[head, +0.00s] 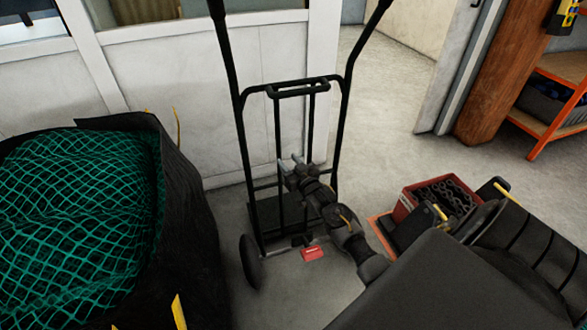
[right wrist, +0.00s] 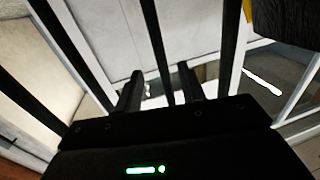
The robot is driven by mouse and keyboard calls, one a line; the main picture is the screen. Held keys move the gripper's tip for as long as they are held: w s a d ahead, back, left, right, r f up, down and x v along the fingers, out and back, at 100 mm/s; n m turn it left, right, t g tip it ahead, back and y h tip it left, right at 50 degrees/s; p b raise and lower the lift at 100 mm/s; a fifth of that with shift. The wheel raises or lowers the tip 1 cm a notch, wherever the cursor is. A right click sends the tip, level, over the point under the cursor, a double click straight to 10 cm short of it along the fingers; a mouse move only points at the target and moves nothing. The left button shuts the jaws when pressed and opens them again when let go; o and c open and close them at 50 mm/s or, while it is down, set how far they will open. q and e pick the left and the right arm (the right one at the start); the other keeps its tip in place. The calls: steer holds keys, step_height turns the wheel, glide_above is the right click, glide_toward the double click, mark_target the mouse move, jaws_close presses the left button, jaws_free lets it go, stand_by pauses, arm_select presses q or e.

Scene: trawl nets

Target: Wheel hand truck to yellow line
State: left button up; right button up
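A black hand truck (head: 241,110) stands upright on the concrete floor in the middle of the head view, close to a white panelled wall. Its frame bars also show in the right wrist view (right wrist: 154,35). My right gripper (head: 299,162) is at the truck's frame, below the small upper loop handle. In the right wrist view its two fingers (right wrist: 160,88) are apart, with a thin dark bar seen between them. Whether they touch the bar cannot be told. My left gripper is not in view. No yellow floor line shows.
A black bag of green netting (head: 75,215) fills the left, close to the truck's wheel. A red crate (head: 412,204) of dark parts is right of my arm. A wooden post (head: 500,80) and orange shelf (head: 545,128) stand at right. Floor toward the doorway is clear.

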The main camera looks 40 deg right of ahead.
mark_target(280, 152)
steer(key=w, duration=0.4)
steer(key=w+d+b, duration=0.1)
steer(key=w, duration=0.1)
steer(key=shift+w+f, duration=0.1)
steer(key=shift+w, duration=0.25)
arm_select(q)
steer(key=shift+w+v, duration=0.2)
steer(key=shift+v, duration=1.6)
arm_select(e)
steer(key=shift+w, duration=0.55)
jaws_close()
